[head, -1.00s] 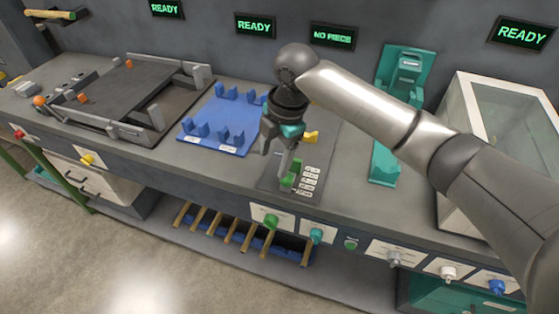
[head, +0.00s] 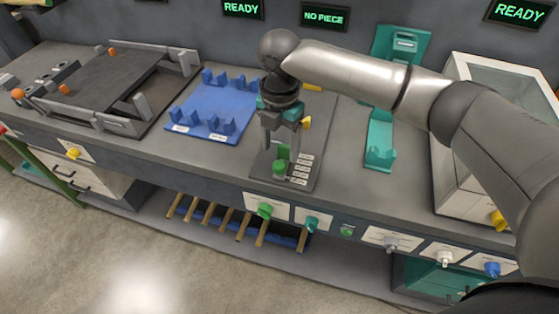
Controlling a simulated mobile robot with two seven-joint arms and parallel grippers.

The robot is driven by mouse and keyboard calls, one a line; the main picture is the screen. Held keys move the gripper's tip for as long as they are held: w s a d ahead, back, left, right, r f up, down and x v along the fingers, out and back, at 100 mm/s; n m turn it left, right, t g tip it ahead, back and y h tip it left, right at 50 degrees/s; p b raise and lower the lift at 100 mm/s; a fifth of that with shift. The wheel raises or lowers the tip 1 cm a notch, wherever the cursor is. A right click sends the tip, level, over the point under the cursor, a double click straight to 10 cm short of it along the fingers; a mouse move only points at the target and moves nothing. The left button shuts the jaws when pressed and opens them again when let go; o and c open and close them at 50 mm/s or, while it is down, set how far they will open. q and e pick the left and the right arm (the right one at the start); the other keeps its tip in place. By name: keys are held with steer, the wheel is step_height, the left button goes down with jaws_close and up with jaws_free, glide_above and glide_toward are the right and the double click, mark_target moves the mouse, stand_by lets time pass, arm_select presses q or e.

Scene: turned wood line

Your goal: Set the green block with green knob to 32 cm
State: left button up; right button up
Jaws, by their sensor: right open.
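The green block with its green knob (head: 279,168) sits on a dark plate (head: 301,185) near the front of the bench, beside a column of small white labels (head: 300,167). My right gripper (head: 282,148) points down over the block, its two fingers apart. The upper part of the block shows between the fingers, and I cannot tell whether they touch it. The label text is too small to read. My left gripper is not in view.
A blue fixture with upright supports (head: 205,118) stands left of the plate. A teal stand (head: 380,150) and a glass-sided box (head: 455,150) are to the right. Coloured knobs, including a green one (head: 265,210), line the bench front.

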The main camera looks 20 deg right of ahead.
mark_target(280, 165)
step_height(280, 165, down, 5)
steer(key=shift+f+b, duration=0.1)
steer(key=shift+b, duration=0.2)
jaws_close()
stand_by(0.5)
stand_by(0.9)
